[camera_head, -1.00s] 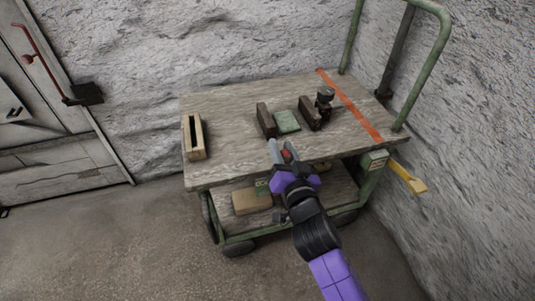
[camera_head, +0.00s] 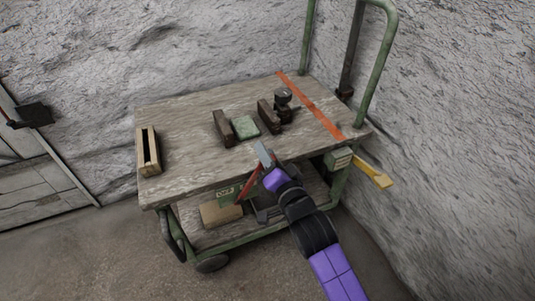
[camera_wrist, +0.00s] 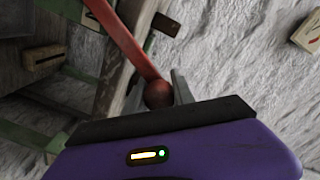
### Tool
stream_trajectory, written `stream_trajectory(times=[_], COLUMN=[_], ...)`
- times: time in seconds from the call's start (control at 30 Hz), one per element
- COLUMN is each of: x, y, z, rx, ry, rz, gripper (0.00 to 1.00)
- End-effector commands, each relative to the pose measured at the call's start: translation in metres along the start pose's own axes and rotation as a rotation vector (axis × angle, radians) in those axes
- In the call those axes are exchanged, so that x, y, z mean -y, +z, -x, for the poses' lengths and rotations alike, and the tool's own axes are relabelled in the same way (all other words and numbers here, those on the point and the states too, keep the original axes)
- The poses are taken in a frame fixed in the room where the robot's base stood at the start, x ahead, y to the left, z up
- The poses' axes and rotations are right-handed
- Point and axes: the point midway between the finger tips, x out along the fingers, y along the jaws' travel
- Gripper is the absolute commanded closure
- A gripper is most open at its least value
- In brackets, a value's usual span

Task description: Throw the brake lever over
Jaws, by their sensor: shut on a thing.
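The brake lever is a red bar (camera_head: 250,184) at the front side of a cart with a wooden top. It rises from the cart's lower frame and leans to the right. My gripper (camera_head: 265,156) is at its upper end, just in front of the cart top's front edge. In the wrist view the red bar (camera_wrist: 137,43) runs from the top left down to a dark red ball knob (camera_wrist: 157,95). The knob sits between the grey fingers, and my gripper is shut on it. A green plate with pale marks (camera_head: 226,193) sits near the lever's foot, its marks too small to read.
The cart top (camera_head: 185,120) carries a slotted wooden box (camera_head: 148,150), two brown blocks, a green pad (camera_head: 245,126) and a dark knobbed object (camera_head: 283,100). A yellow handle (camera_head: 374,173) sticks out at the right. A box (camera_head: 221,213) lies on the lower shelf.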

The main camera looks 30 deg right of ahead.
Motion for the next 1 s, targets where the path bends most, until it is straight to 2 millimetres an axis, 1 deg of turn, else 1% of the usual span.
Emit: stream_trajectory(times=[0.03,0.27,0.3,0.4,0.67,0.77,0.87,1.0], x=[-0.006,-0.008,-0.008,-0.007,-0.004,-0.004,-0.004,-0.005], y=[0.0,-0.001,-0.001,-0.001,-0.001,-0.001,-0.001,-0.001], z=[0.0,0.0,0.0,0.0,0.0,0.004,0.014,0.036], rx=[0.0,0.0,0.0,0.0,0.0,0.0,0.001,0.0], ry=[0.012,0.016,0.016,0.014,0.009,0.009,0.01,0.011], rz=[-0.002,-0.002,-0.001,-0.001,-0.001,-0.001,-0.001,-0.001], gripper=[1.0,1.0,0.66,0.49,0.49,0.49,0.49,0.49])
